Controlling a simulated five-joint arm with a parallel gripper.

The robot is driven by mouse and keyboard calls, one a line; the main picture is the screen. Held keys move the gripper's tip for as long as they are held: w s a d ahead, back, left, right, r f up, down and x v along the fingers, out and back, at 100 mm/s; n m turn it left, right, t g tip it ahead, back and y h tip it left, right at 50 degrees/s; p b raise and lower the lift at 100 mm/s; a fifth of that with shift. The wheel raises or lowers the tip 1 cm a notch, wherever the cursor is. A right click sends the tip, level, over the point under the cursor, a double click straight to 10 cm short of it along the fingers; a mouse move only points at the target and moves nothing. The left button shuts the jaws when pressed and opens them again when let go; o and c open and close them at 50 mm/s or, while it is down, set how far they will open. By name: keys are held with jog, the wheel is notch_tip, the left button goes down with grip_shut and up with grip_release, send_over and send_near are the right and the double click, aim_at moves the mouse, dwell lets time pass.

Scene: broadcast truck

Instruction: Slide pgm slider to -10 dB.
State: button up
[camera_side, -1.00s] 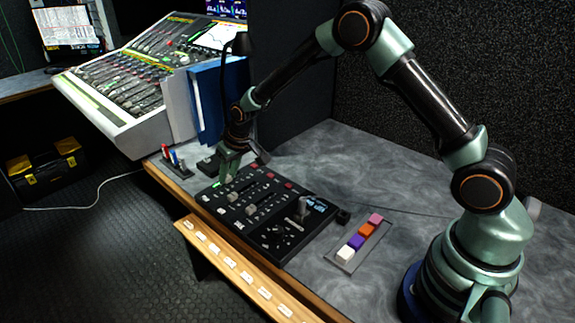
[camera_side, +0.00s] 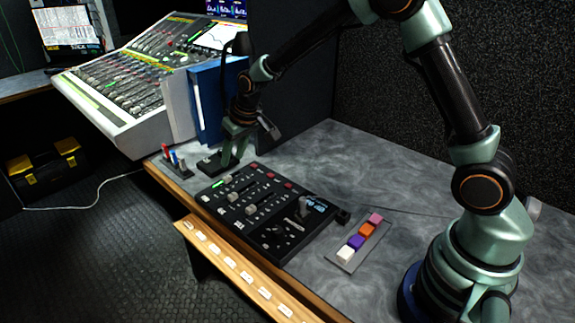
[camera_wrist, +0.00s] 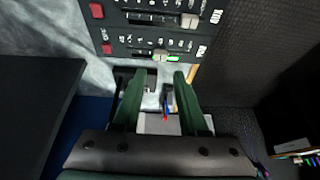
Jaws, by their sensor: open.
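The black control panel (camera_side: 262,212) lies on the grey desk and carries several sliders. The slider nearest its left end has a pale knob (camera_side: 228,179) and a lit green mark (camera_side: 205,198) by its front end; I take this as the pgm slider. In the wrist view its knob (camera_wrist: 159,54) stands just left of the green mark (camera_wrist: 174,58). The lettering is too small to read surely. My gripper (camera_side: 226,163) is open and empty beyond the panel's left edge, apart from the knob. Its two green fingers (camera_wrist: 159,75) are spread in the wrist view.
A pen holder (camera_side: 180,167) and a small dark object (camera_side: 208,163) are left of the panel. A blue binder (camera_side: 207,105) and large mixing console (camera_side: 130,80) stand behind. A tray of coloured blocks (camera_side: 343,255) is at right. The desk behind the panel is clear.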

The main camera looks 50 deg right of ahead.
jog(key=shift+v, duration=2.25)
jog(key=s+d+r, duration=0.1)
jog(key=s+r, duration=0.2)
jog(key=s, duration=0.4)
jog(key=s+d+r, duration=0.2)
jog(key=s+r, duration=0.1)
jog(key=s, duration=0.5)
jog(key=s+d+r+t, duration=0.1)
jog(key=s+r, duration=0.3)
jog(key=s, duration=0.4)
jog(key=shift+d, duration=0.15)
jog(key=shift+w, duration=0.1)
